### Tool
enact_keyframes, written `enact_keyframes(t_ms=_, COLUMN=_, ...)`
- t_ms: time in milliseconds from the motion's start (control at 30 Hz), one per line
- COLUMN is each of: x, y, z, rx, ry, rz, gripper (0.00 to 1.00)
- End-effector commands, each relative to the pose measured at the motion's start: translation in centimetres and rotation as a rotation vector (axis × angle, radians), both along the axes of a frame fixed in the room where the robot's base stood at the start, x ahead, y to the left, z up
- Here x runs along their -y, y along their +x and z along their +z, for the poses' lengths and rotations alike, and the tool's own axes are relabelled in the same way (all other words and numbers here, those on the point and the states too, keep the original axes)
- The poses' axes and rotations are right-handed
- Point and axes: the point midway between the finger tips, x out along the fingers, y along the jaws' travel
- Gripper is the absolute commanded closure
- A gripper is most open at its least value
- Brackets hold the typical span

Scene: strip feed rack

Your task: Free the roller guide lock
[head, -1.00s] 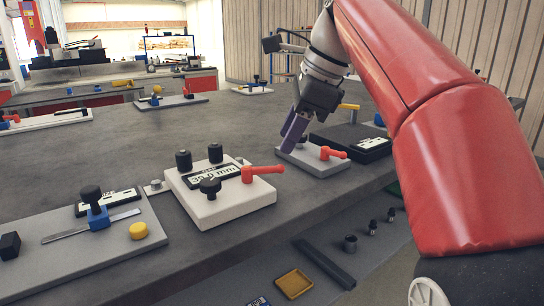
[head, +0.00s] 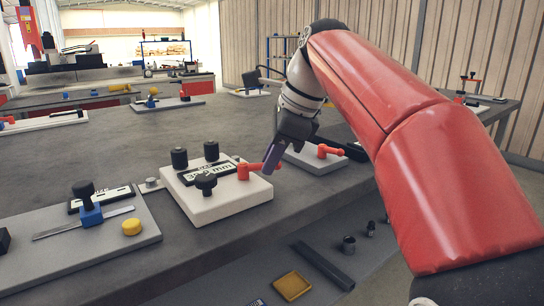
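The roller guide is a white block (head: 233,203) on the bench, with a label reading a gap in mm, partly hidden by a black knob (head: 206,184). Two more black knobs or rollers (head: 180,158) stand along its back side. A red lock lever (head: 245,172) lies on its right side, with its handle pointing right. My gripper (head: 271,160) has purple fingers pointing down at the free end of this handle. They overlap it in the picture; I cannot tell whether they touch it. The finger gap does not show.
A grey plate with a second red lever (head: 325,151) stands just right, partly behind my gripper. At left, a grey plate (head: 125,256) holds a blue clamp (head: 90,214), a metal strip and a yellow knob (head: 132,227).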

Motion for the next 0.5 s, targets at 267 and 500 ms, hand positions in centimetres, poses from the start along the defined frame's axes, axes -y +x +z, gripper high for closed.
enact_keyframes(t_ms=267, x=0.01, y=0.04, z=0.07, rx=-0.001, ry=0.000, rz=0.006, gripper=1.00)
enact_keyframes(t_ms=500, x=0.13, y=0.53, z=0.38, rx=-0.003, ry=0.000, rz=0.086, gripper=1.00)
